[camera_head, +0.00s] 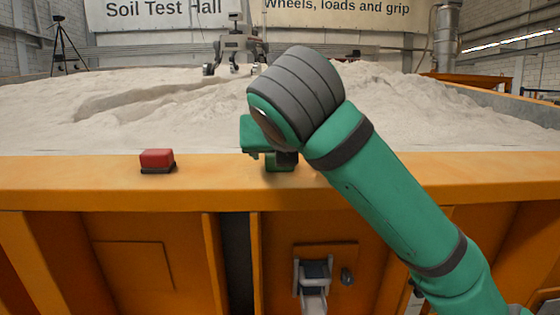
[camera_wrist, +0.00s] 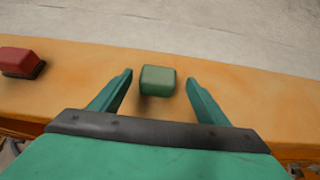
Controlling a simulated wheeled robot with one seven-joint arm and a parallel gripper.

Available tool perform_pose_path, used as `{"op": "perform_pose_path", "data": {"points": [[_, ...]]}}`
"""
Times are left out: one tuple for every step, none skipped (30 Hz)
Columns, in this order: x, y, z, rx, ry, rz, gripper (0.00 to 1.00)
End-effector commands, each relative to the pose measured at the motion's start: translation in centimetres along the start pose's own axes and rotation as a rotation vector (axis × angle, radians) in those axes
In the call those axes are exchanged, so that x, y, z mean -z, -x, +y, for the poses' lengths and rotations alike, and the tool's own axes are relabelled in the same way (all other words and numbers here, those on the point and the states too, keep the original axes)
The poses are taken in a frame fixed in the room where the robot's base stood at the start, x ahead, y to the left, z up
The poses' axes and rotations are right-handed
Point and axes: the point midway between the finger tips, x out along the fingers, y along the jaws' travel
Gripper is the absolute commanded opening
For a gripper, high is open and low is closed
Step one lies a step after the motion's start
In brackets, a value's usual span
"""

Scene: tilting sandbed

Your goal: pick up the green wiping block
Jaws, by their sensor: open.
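The green wiping block (camera_wrist: 158,80) sits on the orange ledge (camera_wrist: 85,85), between the two fingers of my gripper (camera_wrist: 159,77) in the wrist view. My gripper is open, with a gap between the block and each finger. In the head view the block (camera_head: 279,167) shows low on the ledge under my wrist, partly hidden by my gripper and arm. I cannot tell how far the fingertips are above the ledge.
A red block with a dark base (camera_head: 157,160) stands on the ledge to the left. Pale sand (camera_head: 110,115) lies behind the ledge. A small legged robot (camera_head: 236,48) stands far back on the sand. The ledge between the blocks is clear.

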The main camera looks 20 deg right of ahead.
Motion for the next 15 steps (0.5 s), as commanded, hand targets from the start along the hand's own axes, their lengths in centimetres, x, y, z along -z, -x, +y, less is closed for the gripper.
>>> {"op": "perform_pose_path", "data": {"points": [[0.0,-0.8,0.1,-0.002,-0.001,0.003,0.69],[0.0,-1.2,0.2,-0.002,-0.001,0.003,0.69],[-0.1,-1.8,0.2,-0.002,0.000,0.003,0.69],[-0.1,-2.2,0.2,-0.001,0.000,0.002,0.69],[-0.1,-2.6,0.2,-0.001,0.000,0.002,0.69],[-0.1,-3.1,0.2,-0.001,0.000,0.002,0.69],[-0.1,-3.3,0.2,-0.001,0.000,0.002,0.69],[-0.1,-3.5,0.2,-0.001,0.000,0.001,0.69],[-0.1,-3.7,0.2,-0.001,0.000,0.000,0.69],[-0.1,-3.7,0.2,-0.001,0.000,-0.001,0.69],[-0.1,-3.7,0.2,-0.001,0.000,-0.001,0.69],[-0.1,-3.7,0.2,-0.001,0.001,-0.001,0.69],[-0.1,-3.7,0.2,-0.001,0.001,-0.001,0.69],[-0.1,-3.7,0.2,-0.001,0.001,-0.001,0.69],[-0.1,-3.7,0.2,-0.001,0.001,-0.001,0.66]]}}
